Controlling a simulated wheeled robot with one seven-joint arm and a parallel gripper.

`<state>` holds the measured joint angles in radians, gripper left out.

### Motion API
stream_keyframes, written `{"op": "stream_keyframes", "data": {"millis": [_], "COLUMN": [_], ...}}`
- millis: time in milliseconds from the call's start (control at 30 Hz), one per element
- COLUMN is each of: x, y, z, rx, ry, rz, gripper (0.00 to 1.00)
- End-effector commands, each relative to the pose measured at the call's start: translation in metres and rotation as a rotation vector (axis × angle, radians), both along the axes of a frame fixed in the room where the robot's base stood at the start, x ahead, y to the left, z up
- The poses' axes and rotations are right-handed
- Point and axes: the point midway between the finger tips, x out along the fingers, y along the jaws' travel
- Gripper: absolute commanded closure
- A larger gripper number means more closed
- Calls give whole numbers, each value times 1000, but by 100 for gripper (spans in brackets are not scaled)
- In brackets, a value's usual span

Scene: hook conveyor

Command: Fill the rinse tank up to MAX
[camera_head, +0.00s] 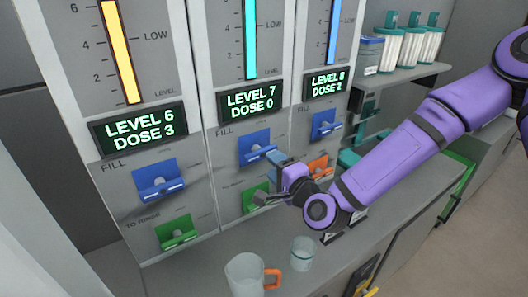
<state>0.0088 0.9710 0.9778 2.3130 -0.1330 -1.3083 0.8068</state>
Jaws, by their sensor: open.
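Three dispenser columns stand side by side. The left display (140,129) reads LEVEL 6 DOSE 3, the middle display (250,101) LEVEL 7 DOSE 0, the right display (326,84) LEVEL 8 DOSE 2. Each has a blue FILL lever: left (158,180), middle (256,146), right (326,124). Green levers sit below on the left (176,232) and middle (256,196); an orange lever (320,167) is on the right. My open gripper (268,178) is in front of the middle column, just below its blue lever; contact is unclear. No rinse tank or MAX mark is recognisable.
A clear mug with an orange handle (245,275) and a clear cup (302,252) stand on the grey counter (205,265) below. A shelf (400,78) at the back right holds several teal-lidded containers. My purple arm crosses the right side.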

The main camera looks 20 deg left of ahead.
Motion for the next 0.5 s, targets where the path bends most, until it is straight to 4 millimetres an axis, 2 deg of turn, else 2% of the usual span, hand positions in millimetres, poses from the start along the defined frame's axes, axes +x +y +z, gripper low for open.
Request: {"op": "stream_keyframes", "data": {"millis": [200,500], "x": [25,44], "y": [30,50], "z": [0,0], "rx": [1,1], "ry": [0,1], "rz": [0,-1], "gripper": [51,51]}}
